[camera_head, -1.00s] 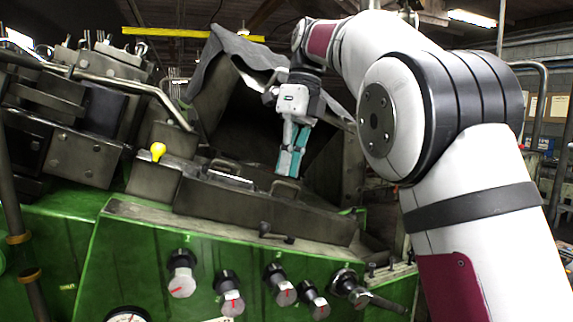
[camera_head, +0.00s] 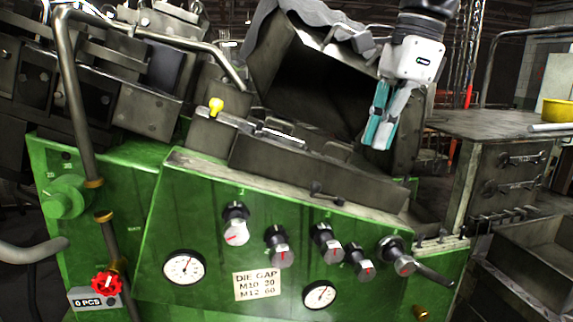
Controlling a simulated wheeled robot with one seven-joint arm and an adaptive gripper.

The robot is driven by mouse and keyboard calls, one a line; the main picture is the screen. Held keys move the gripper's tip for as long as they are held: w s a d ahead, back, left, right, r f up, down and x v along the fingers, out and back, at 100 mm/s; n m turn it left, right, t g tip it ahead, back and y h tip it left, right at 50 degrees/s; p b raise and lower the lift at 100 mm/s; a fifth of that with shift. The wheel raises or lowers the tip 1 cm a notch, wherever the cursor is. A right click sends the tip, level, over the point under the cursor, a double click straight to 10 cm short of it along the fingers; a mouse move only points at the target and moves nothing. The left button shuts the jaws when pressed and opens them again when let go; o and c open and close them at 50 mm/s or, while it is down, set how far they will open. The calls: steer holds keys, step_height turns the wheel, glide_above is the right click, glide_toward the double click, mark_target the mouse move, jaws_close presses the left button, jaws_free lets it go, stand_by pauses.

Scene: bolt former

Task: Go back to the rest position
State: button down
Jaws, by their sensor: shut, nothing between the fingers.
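My gripper (camera_head: 378,146) hangs at the upper right of the picture, pointing down. Its teal and white fingers are shut with nothing between them. It is in front of the right side of the machine's dark open hood, apart from the machine's top as far as I can tell. Most of my arm is outside the picture. The green bolt former (camera_head: 215,215) fills the middle, with several black and silver knobs, two round gauges and a die gap label on its front.
A yellow knob (camera_head: 216,106) stands on the machine's top. A red valve wheel (camera_head: 107,284) is at lower left, by a bent pipe. On the right are a dark drawer cabinet (camera_head: 470,165) and a yellow bowl (camera_head: 558,110). An open metal bin (camera_head: 530,250) is at lower right.

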steer(key=s+d+f+n+t+h, duration=0.1)
steer(key=s+d+f+n+t, duration=0.1)
steer(key=s+f+n, duration=0.65)
steer(key=s+d+f+n+t+h, duration=0.2)
steer(key=s+f+n+t, duration=0.1)
steer(key=s+f+n, duration=0.55)
steer(key=w+a+r+m+t+y, duration=0.1)
steer(key=w+a+r, duration=0.3)
steer(key=w+r, duration=0.25)
steer(key=w+a+r+m+t+y, duration=0.1)
steer(key=w+a+r+m, duration=0.1)
steer(key=w+a+r, duration=0.35)
steer(key=w+a+f, duration=0.1)
steer(key=w+f, duration=0.6)
steer(key=w, duration=0.4)
steer(key=shift+w+a+f, duration=0.25)
steer(key=shift+a+f, duration=0.05)
steer(key=shift+w+a+r+b, duration=0.15)
steer(key=shift+w+a+b, duration=0.4)
steer(key=shift+w+b, duration=0.2)
steer(key=shift+w+a+r+b, duration=0.15)
steer(key=shift+w+a+b, duration=0.35)
steer(key=shift+w+b, duration=0.2)
steer(key=shift+s, duration=0.1)
steer(key=shift+s+r, duration=0.1)
